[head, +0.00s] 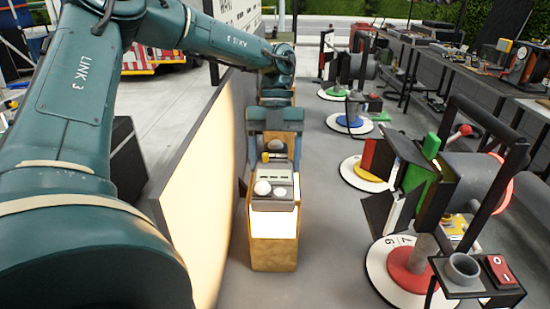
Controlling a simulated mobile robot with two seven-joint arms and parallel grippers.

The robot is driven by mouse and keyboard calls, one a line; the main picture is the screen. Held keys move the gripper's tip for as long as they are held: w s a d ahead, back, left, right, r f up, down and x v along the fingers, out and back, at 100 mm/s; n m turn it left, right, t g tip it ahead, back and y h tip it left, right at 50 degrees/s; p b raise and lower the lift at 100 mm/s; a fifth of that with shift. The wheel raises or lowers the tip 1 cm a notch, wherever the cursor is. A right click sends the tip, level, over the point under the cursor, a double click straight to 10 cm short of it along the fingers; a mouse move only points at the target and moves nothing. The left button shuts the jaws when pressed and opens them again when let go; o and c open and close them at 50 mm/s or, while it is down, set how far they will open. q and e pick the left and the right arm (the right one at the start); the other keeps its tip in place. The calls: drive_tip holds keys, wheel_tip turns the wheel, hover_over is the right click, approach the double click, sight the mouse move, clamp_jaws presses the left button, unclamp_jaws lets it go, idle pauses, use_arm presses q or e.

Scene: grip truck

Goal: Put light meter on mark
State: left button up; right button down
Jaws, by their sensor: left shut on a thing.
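My left gripper (275,135) reaches down from the top of the view and is shut at the far end of a grey device that looks like the light meter (277,172). The device has a dark round knob, a yellow spot and two pale round domes on its near part. It is over or on a narrow tan block (273,255) with a bright white face; I cannot tell whether they touch. Round white marks with coloured centres lie on the floor: red (377,262), yellow (348,172), blue (342,127) and green (327,95). My right gripper is not in view.
A glowing panel (205,190) stands close left of the block. Lamps on stands, one with black flaps (405,180), occupy the marks at right. A cup holder (463,268) and red switch (502,270) are at lower right. A cluttered bench (470,75) runs behind. Grey floor between is clear.

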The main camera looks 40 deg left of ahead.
use_arm(q)
drive_tip(key=shift+f, duration=0.35)
drive_tip(key=shift+f, duration=0.1)
drive_tip(key=o, duration=1.2)
drive_tip(key=b+v, duration=0.1)
drive_tip(key=v, duration=1.1)
drive_tip(key=shift+s+d, duration=0.1)
